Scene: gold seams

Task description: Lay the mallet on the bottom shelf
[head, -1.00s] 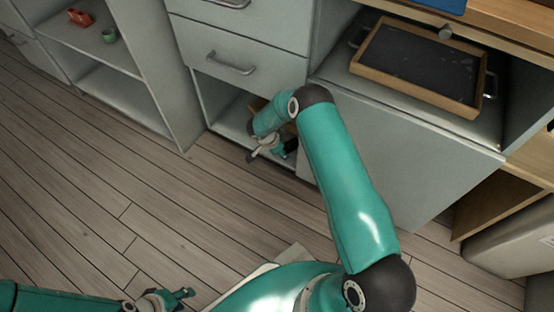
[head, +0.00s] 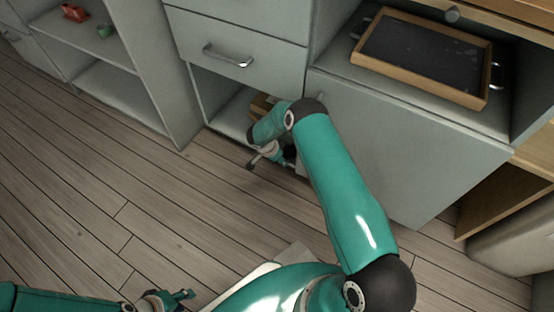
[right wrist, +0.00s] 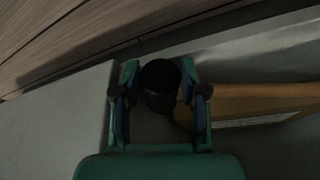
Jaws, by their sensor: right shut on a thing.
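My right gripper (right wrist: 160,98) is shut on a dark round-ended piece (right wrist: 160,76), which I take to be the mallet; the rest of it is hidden. In the head view my right arm reaches to the front of the low open compartment under the drawers. The right gripper (head: 272,152) is small there and partly hidden by its own wrist. The bottom shelf (head: 232,119) is a pale grey board inside that compartment. My left gripper (head: 178,298) is at the lower edge of the head view, away from the shelf, with its jaw gap unclear.
A brown box (head: 263,104) stands in the compartment and shows close beside the gripper in the right wrist view (right wrist: 255,104). A closed drawer (head: 240,48) is above. A grey panel (head: 400,150) lies to the right. A framed tray (head: 425,57) sits higher up.

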